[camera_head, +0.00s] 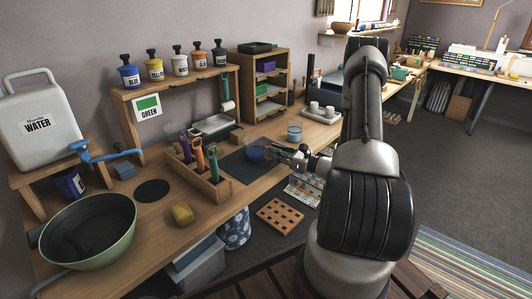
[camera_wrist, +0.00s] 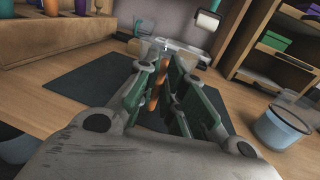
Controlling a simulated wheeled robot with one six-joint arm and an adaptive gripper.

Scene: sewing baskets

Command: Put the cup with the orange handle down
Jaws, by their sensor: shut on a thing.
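My gripper (camera_head: 272,150) reaches in from the right over the dark mat (camera_head: 236,169). In the wrist view its green-padded fingers (camera_wrist: 160,98) are shut on the orange handle (camera_wrist: 154,97), which stands between them. In the head view a small blue cup (camera_head: 256,154) shows at the fingertips, over the mat. The cup's body is mostly hidden behind the fingers in the wrist view. I cannot tell whether its base touches the mat.
A pale blue cup (camera_head: 294,133) stands right of the mat, also in the wrist view (camera_wrist: 280,127). A wooden tool caddy (camera_head: 208,184) is close on the left. A white tray (camera_head: 213,125) lies behind. A tray with white cups (camera_head: 320,116) is farther right.

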